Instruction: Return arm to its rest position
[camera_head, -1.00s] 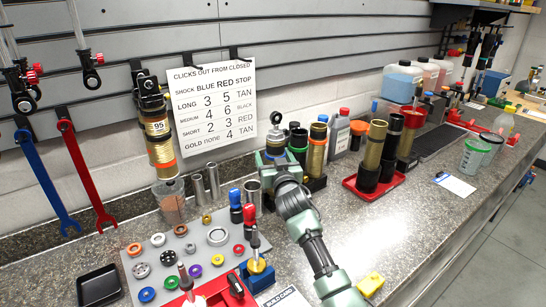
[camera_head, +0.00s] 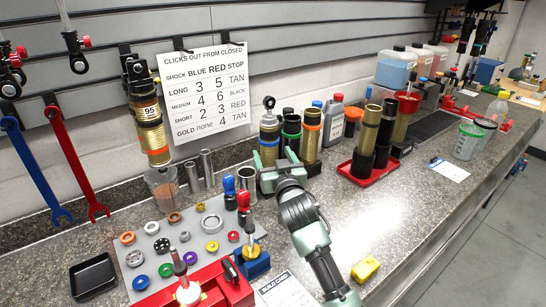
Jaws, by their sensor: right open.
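My right arm reaches in from the bottom, and my right gripper (camera_head: 279,163) is at the middle of the bench with its two green fingers spread and nothing seen between them. A gold shock (camera_head: 268,134) with a silver eyelet on top stands upright just behind the fingers. Its lower part is hidden by the gripper, so I cannot tell whether they touch. A green-ringed black cylinder (camera_head: 290,134) and an orange-ringed gold one (camera_head: 311,136) stand beside it. My left gripper is not in view.
A red tray (camera_head: 366,173) with gold and black cylinders stands to the right. A grey mat (camera_head: 187,217) with coloured rings, a red block (camera_head: 207,290) and a blue stand (camera_head: 254,266) are at left. A yellow block (camera_head: 365,269) lies right of my arm.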

